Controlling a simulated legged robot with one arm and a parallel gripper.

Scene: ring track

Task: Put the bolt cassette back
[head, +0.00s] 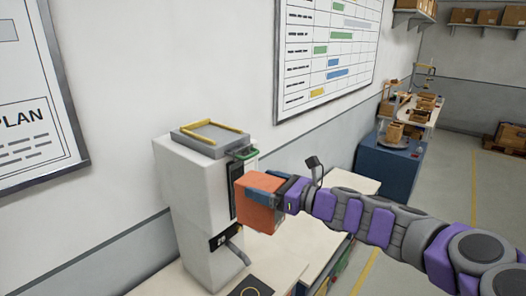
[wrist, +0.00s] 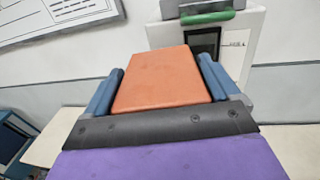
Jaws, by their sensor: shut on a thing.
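An orange block, which looks like the bolt cassette (head: 258,203), is held in my gripper (head: 272,188). In the wrist view the orange cassette (wrist: 163,80) lies between the two blue fingers of my gripper (wrist: 160,90), which are shut on it. A tall white machine (head: 190,210) stands on the bench to the left. Its dark front opening (head: 236,188) is right beside the cassette in the head view. In the wrist view the dark opening (wrist: 205,43) is beyond the cassette, a little to the right. I cannot tell whether the cassette touches the machine.
The pale bench (head: 275,262) holds a dark plate with a yellow ring (head: 250,288). A blue cabinet (head: 388,165) stands farther back.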

